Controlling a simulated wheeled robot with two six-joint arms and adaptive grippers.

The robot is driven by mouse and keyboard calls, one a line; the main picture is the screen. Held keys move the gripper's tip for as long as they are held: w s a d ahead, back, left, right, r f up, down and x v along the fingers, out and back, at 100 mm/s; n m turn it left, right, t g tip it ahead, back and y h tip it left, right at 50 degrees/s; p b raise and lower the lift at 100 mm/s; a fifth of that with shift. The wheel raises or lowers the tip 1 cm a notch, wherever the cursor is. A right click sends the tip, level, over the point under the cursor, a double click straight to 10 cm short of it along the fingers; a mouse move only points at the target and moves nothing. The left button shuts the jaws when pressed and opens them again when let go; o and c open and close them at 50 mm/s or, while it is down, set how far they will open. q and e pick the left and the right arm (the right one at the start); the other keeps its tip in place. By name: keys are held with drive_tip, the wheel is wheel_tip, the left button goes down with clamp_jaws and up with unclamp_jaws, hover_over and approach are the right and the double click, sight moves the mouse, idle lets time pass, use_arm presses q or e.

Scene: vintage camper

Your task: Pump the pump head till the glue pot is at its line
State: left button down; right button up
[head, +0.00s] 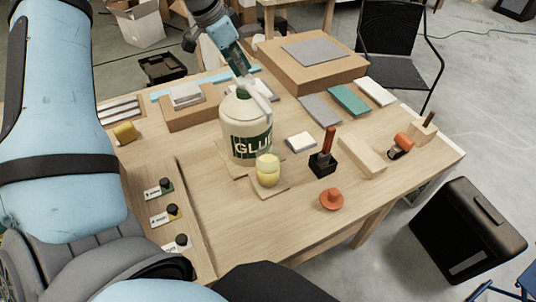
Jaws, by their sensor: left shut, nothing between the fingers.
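A large cream jug (233,118) with a dark green GLUE label stands upright on a wooden board. Its pale pump head (256,95) is on top, with the spout pointing toward the front right. The small glue pot (267,172) stands in front of the jug on a thin wooden square and looks yellow. Its fill level and line are too small to tell. My left gripper (241,74) is shut and empty, pointing down at the top of the pump head; whether it touches cannot be told. My right gripper is not in view.
Near the jug are a white block (300,142), a red-handled tool in a black block (323,162), an orange knob-like piece (331,199) and a wooden block (361,157). A large cardboard-coloured slab (312,75) lies behind.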

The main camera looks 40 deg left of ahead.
use_arm(q)
drive_tip(key=shift+f, duration=0.5)
wheel_tip(320, 180, up, 6)
drive_tip(key=p, duration=0.4)
drive_tip(key=shift+f, duration=0.15)
wheel_tip(320, 180, up, 5)
drive_tip(key=shift+f+p, duration=0.15)
drive_tip(key=shift+p, duration=0.25)
drive_tip(key=shift+f, duration=0.1)
